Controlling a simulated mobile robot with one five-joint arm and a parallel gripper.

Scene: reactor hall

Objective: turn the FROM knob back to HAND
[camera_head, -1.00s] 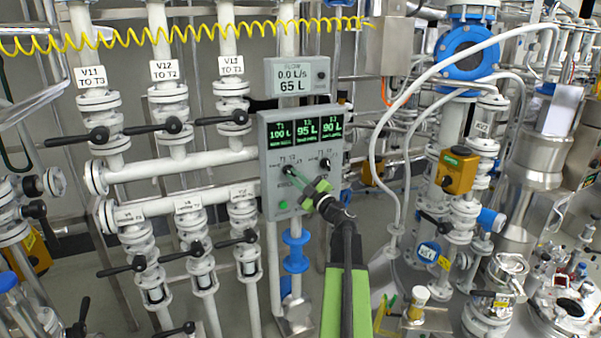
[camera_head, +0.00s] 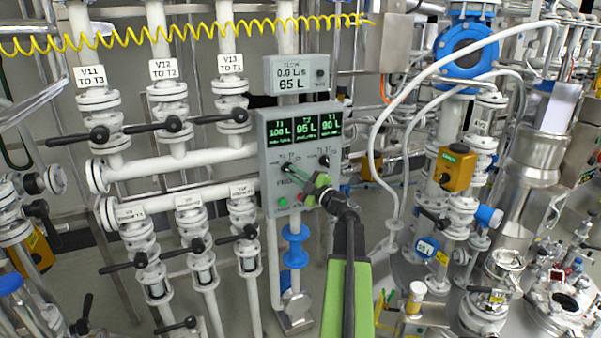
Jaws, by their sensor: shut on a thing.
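The grey control panel (camera_head: 268,190) stands on a pipe in the middle of the view. It has three green readouts on top and two black knobs below. The left knob (camera_head: 287,167) sits above lettering that looks like FROM, partly hidden by my gripper. The right knob (camera_head: 323,160) is in full view. My gripper (camera_head: 290,169) reaches in from the lower right, its green-tinted fingers shut on the left knob. The fingers cover much of that knob, so I cannot tell which mark it points at.
A green button (camera_head: 283,202) and a red button (camera_head: 303,197) are low on the panel. A flow display (camera_head: 297,74) reading 65 L is above it. Black-handled valves (camera_head: 173,124) crowd the left. A white hose (camera_head: 376,150) loops at the right.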

